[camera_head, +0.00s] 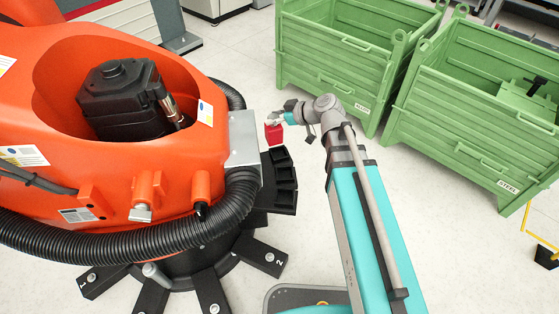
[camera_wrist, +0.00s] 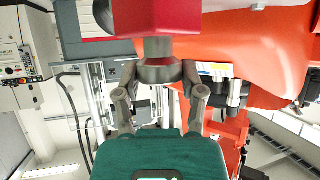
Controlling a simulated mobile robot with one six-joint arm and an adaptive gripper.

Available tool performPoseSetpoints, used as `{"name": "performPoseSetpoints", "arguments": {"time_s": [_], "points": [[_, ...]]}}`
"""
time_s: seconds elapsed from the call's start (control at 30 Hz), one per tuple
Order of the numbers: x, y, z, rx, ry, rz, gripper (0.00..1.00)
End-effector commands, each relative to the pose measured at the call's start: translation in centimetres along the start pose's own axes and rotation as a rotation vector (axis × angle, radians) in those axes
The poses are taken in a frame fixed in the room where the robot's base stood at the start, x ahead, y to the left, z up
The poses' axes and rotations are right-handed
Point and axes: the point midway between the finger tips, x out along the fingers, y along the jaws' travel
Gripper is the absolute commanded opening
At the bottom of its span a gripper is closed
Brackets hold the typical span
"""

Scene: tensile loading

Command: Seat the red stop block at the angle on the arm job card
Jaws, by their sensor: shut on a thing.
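The red stop block (camera_head: 273,134) is held in my gripper (camera_head: 274,121), in the air beside the orange arm's base (camera_head: 120,175). In the wrist view the red block (camera_wrist: 140,22) fills the top edge, and my gripper's fingers (camera_wrist: 160,72) close on its narrower lower part. A black stepped row of slots (camera_head: 282,180) lies just below and right of the block; the block looks apart from it. Black radial feet (camera_head: 262,257) sit lower, with numbers 1 and 2 readable. White labels (camera_head: 205,113) are on the orange body; their text is too small to read.
Two green metal bins (camera_head: 340,50) stand at the back right, one lettered STEEL (camera_head: 475,120). A black ribbed hose (camera_head: 120,246) loops around the orange base. A grey box (camera_head: 243,138) is close left of my gripper.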

Motion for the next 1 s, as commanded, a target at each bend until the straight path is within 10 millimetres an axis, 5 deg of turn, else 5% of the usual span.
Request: {"name": "performPoseSetpoints", "arguments": {"time_s": [0.6,1.0], "points": [[3.5,0.4,7.1,0.006,0.003,0.009,0.0],[5.1,0.5,10.2,0.007,0.003,0.01,0.0]]}}
